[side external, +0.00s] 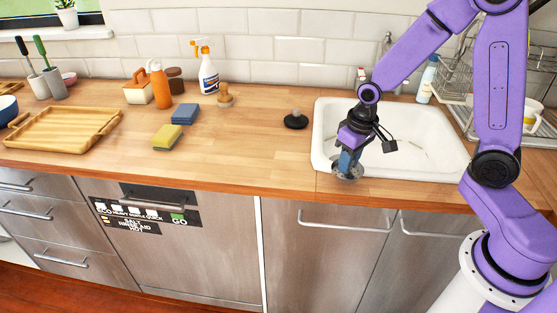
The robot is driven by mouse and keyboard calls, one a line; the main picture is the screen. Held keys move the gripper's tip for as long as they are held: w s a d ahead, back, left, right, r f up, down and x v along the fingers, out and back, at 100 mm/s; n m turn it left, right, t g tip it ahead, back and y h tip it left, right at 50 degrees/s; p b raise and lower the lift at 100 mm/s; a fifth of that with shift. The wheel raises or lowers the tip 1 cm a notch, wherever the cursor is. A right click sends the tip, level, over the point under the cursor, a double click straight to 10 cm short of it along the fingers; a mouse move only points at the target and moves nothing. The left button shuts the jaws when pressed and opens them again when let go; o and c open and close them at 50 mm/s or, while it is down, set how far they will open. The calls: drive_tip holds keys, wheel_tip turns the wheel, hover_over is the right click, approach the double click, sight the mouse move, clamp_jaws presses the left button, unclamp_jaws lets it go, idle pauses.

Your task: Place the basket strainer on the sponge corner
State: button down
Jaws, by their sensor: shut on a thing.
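The basket strainer (346,174), a round grey metal piece, is at my gripper's tip near the front-left rim of the sink. My gripper (348,162) is shut on it from above and hides part of it. I cannot tell whether the strainer touches the rim or hangs just above it. A yellow sponge with a dark green side (167,137) lies on the wooden counter left of centre. A blue sponge (184,114) lies just behind it.
A black sink plug (296,120) stands left of the white sink (322,130). A wooden brush (225,96), a spray bottle (207,72) and an orange bottle (160,86) stand behind the sponges. A wooden tray (62,130) is at left. The counter between sponges and sink is mostly clear.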

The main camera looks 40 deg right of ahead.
drive_tip(key=w+a+r+n+y, duration=0.1)
drive_tip(key=w+a+r+n, duration=0.15)
drive_tip(key=r+n, duration=0.2)
drive_tip(key=w+a+r+n, duration=0.1)
drive_tip(key=a+r+n, duration=0.2)
drive_tip(key=r, duration=0.2)
drive_tip(key=w+f, duration=0.2)
drive_tip(key=w, duration=0.2)
drive_tip(key=w+a+f, duration=0.1)
drive_tip(key=w+f, duration=0.2)
drive_tip(key=w, duration=0.1)
drive_tip(key=w+a+f, duration=0.1)
drive_tip(key=w+f, duration=0.2)
drive_tip(key=w, duration=0.1)
drive_tip(key=shift+w+a+f, duration=0.2)
drive_tip(key=shift+w+f, duration=0.05)
drive_tip(key=shift+w, duration=0.15)
drive_tip(key=shift+w+a+f, duration=0.1)
drive_tip(key=shift+w+f, duration=0.4)
drive_tip(key=shift+f, duration=1.65)
drive_tip(key=shift+f, duration=0.15)
drive_tip(key=c, duration=0.9)
unclamp_jaws()
